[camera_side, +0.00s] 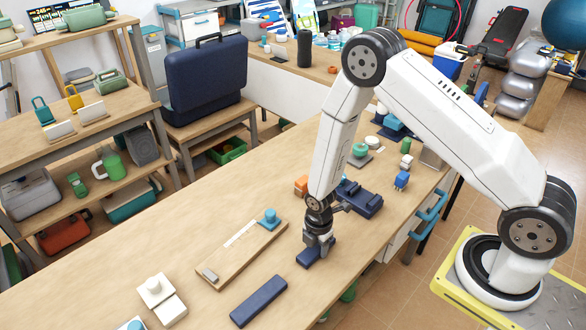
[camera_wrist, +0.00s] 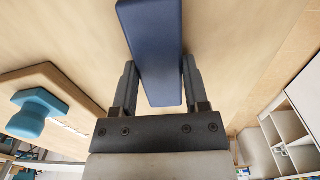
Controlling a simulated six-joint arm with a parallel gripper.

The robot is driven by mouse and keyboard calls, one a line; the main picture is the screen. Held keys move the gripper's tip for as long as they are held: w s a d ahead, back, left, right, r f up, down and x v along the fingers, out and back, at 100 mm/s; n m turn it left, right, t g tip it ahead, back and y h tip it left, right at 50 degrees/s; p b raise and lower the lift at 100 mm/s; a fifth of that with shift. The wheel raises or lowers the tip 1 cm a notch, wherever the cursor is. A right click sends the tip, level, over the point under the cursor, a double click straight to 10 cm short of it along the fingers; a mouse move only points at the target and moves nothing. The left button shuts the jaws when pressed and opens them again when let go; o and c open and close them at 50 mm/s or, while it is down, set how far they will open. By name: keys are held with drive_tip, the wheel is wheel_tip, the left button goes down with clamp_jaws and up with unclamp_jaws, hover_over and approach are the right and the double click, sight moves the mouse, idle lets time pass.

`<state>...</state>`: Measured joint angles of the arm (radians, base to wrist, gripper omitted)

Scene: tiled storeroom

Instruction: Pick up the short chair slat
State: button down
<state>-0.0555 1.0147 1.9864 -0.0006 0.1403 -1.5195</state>
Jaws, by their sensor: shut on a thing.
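The short chair slat is a dark blue bar (camera_side: 309,257), low over the bench beneath my gripper (camera_side: 319,240). I cannot tell whether it touches the bench top. In the wrist view the slat (camera_wrist: 152,38) runs between the two dark fingers of my gripper (camera_wrist: 159,72), which are shut on its sides. Its near end sticks out towards the palm. A longer dark blue slat (camera_side: 258,301) lies flat on the bench, to the left and nearer the camera, apart from my gripper.
A wooden board (camera_side: 223,269) with a teal knob (camera_side: 269,217) lies left of my gripper; the knob also shows in the wrist view (camera_wrist: 35,112). White blocks (camera_side: 162,300) stand at front left. A dark blue fixture (camera_side: 361,199) stands behind.

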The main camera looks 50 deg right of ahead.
sight(316, 247)
drive_tip(key=shift+r, duration=0.15)
wheel_tip(316, 247, up, 10)
idle(0.7)
idle(0.5)
